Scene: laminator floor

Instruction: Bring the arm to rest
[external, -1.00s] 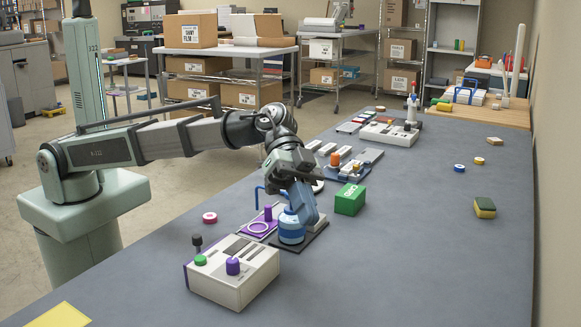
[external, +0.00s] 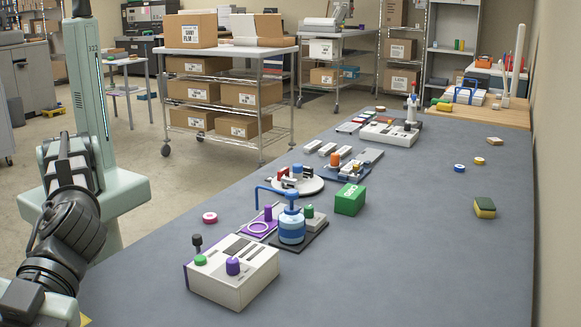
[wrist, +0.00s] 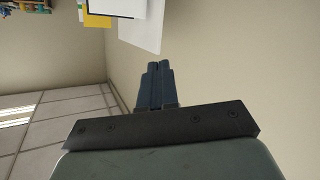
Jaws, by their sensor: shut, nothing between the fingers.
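In the wrist view my gripper (wrist: 157,85) is shut, its two dark fingers side by side with nothing between them. Beyond them are a plain wall and ceiling panels. In the external view my arm is folded back at the lower left, beside its base, and the fingers are out of the picture. The arm is clear of the objects on the grey table (external: 400,250).
Nearest on the table are a white control box (external: 235,280) with knobs, a blue pump bottle (external: 291,228) and a pink-red ring (external: 210,218). Behind them are a round white stand (external: 312,187) and a green box (external: 350,199). The front right tabletop is clear.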

